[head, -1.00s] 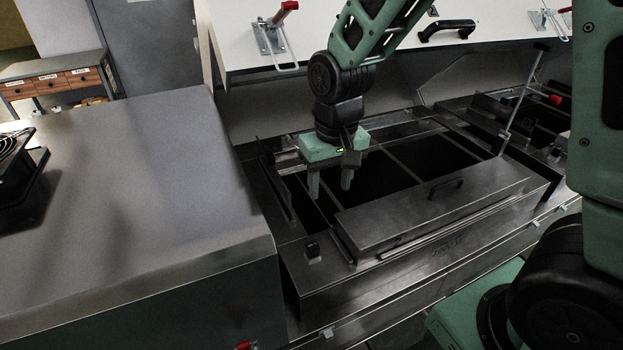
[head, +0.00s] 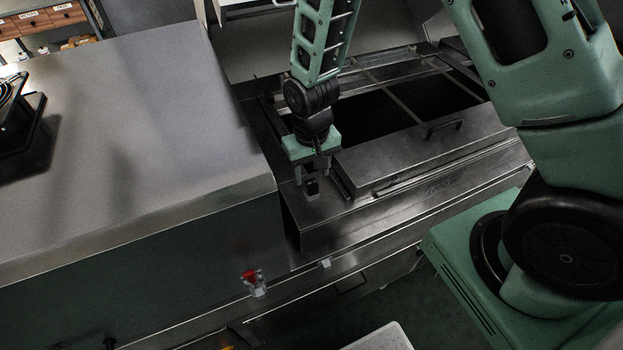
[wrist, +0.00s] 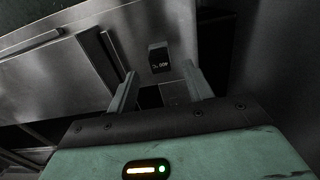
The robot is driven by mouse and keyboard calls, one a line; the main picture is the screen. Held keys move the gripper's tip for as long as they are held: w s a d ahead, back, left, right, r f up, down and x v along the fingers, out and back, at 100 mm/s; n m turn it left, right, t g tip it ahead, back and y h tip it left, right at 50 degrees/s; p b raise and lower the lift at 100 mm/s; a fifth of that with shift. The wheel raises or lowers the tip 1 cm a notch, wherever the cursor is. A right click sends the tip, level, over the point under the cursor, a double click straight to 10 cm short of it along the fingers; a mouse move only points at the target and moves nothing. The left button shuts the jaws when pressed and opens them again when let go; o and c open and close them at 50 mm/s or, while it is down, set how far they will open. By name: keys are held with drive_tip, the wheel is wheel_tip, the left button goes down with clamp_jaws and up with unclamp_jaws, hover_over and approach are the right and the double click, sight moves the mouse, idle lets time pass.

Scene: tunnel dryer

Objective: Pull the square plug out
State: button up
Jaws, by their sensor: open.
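A small black square block marked "400 °C" appears to be the square plug (head: 312,186). It stands up from the metal deck near the left front corner of the dryer top. In the wrist view the plug (wrist: 158,58) lies between the lines of my two fingers, just beyond their tips. My gripper (head: 314,177) is open above and close to the plug, with nothing held. In the wrist view my gripper (wrist: 160,72) shows both fingers spread apart. I cannot tell how far the tips stand above the plug, nor see its lower part.
A metal lid (head: 395,160) with a handle (head: 444,127) lies right of the plug. Dark open bays lie behind it. A grey metal housing (head: 120,140) rises to the left. A red-tipped latch (head: 252,280) sits on the front below.

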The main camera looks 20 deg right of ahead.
sight(311, 183)
drive_tip(key=shift+f+p, duration=0.45)
drive_tip(key=shift+f, duration=2)
drive_tip(key=c, duration=1)
drive_tip(key=o, duration=1)
drive_tip(key=shift+r, duration=0.15)
wheel_tip(311, 183, up, 17)
drive_tip(key=b, duration=0.4)
